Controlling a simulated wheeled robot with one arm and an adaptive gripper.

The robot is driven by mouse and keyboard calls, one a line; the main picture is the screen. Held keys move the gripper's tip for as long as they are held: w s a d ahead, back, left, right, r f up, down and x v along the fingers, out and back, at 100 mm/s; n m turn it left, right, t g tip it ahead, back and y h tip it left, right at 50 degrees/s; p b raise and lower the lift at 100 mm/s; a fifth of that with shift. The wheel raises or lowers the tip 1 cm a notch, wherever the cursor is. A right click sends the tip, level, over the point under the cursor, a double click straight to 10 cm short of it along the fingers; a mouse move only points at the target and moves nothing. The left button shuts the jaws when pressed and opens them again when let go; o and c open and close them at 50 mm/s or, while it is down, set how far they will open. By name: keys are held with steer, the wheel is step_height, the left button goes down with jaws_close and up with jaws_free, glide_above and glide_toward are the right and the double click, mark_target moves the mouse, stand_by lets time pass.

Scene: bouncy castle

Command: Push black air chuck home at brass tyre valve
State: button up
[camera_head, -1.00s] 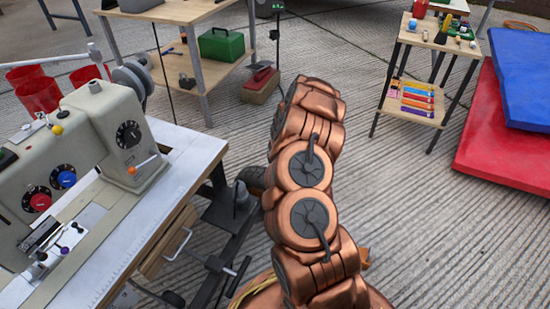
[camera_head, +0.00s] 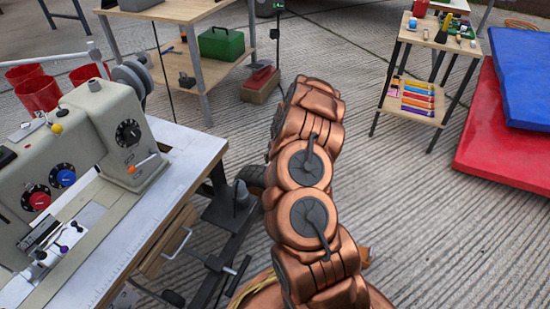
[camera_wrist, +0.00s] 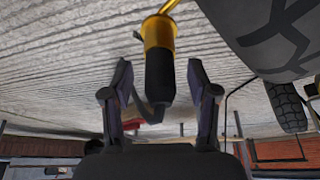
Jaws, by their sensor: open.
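In the wrist view the black air chuck (camera_wrist: 159,78) lies between the two fingers of my gripper (camera_wrist: 160,72). The fingers are open, with a visible gap on each side of the chuck. Its far end meets the brass tyre valve (camera_wrist: 158,31), at the top of the picture. I cannot tell how deep the chuck sits on the valve. A dark curved piece, like a hose, hangs beside the chuck's near end. In the head view my arm hides the chuck, the valve and my gripper.
A large grey rounded body (camera_wrist: 275,40) and a dark tyre (camera_wrist: 287,106) are close on the right in the wrist view. In the head view a sewing machine table (camera_head: 165,180) stands left, a small shelf (camera_head: 410,102) and red mat (camera_head: 490,135) right. Ribbed floor lies between.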

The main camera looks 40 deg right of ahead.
steer(key=v, duration=1.2)
steer(key=shift+s, duration=0.15)
stand_by(0.5)
